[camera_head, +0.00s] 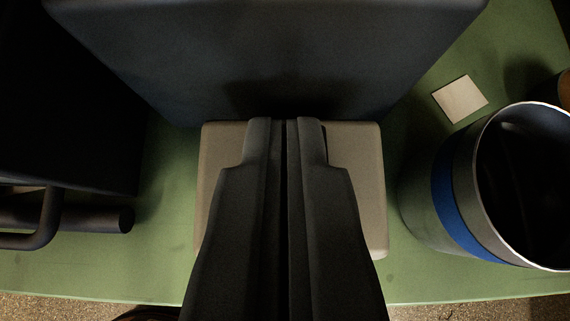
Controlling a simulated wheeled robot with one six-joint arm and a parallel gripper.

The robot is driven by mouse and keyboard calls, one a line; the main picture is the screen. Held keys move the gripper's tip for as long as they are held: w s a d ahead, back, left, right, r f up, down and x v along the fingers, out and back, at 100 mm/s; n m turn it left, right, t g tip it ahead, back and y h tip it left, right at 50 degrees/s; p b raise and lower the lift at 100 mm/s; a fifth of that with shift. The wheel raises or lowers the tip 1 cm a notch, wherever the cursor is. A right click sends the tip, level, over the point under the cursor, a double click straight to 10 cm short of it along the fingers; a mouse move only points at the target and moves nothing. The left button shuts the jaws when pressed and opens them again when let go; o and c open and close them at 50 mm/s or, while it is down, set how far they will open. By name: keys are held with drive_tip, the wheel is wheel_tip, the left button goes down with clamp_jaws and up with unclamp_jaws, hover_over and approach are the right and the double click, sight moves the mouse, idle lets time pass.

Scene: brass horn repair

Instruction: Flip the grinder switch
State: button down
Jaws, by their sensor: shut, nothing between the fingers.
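My gripper (285,125) is shut and empty, coming in from the bottom middle of the view. Its fingertips are over the far part of a beige, round-cornered block (366,185) on the green bench top. Beyond the fingertips is a large dark blue-grey body (270,55), probably the grinder's housing, with a dark shadow on its near face. I cannot tell whether the fingertips touch it. No switch can be made out; the fingers cover the middle of the beige block.
A grey cylindrical container with a blue band (455,195) stands open at the right. A small pale square (459,98) lies behind it. A black box-like object (70,110) and a dark bar with a handle (85,218) are at the left. The green bench (165,240) ends near the bottom.

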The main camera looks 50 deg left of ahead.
drive_tip(key=shift+w+a, duration=0.1)
drive_tip(key=shift+w+a+r, duration=0.2)
drive_tip(key=shift+w+a, duration=0.15)
drive_tip(key=shift+a, duration=0.15)
drive_tip(key=shift+r, duration=0.25)
drive_tip(key=r, duration=0.3)
drive_tip(key=shift+w+a+r, duration=0.25)
drive_tip(key=shift+a+r, duration=0.05)
drive_tip(key=s+d+r, duration=0.3)
drive_tip(key=d+r, duration=0.1)
drive_tip(key=r, duration=0.4)
drive_tip(key=shift+s+d, duration=0.25)
drive_tip(key=s+d+m+t+h, duration=0.2)
drive_tip(key=s+d, duration=0.4)
drive_tip(key=s, duration=0.4)
drive_tip(key=s+d+m+t+h, duration=0.3)
drive_tip(key=s+d+m+t, duration=0.2)
drive_tip(key=s, duration=0.6)
drive_tip(key=s+d+m+t+h, duration=0.3)
drive_tip(key=s+d, duration=0.5)
drive_tip(key=s, duration=0.3)
drive_tip(key=shift+s+r+t, duration=0.2)
drive_tip(key=shift+r+t, duration=0.2)
drive_tip(key=shift+t, duration=0.1)
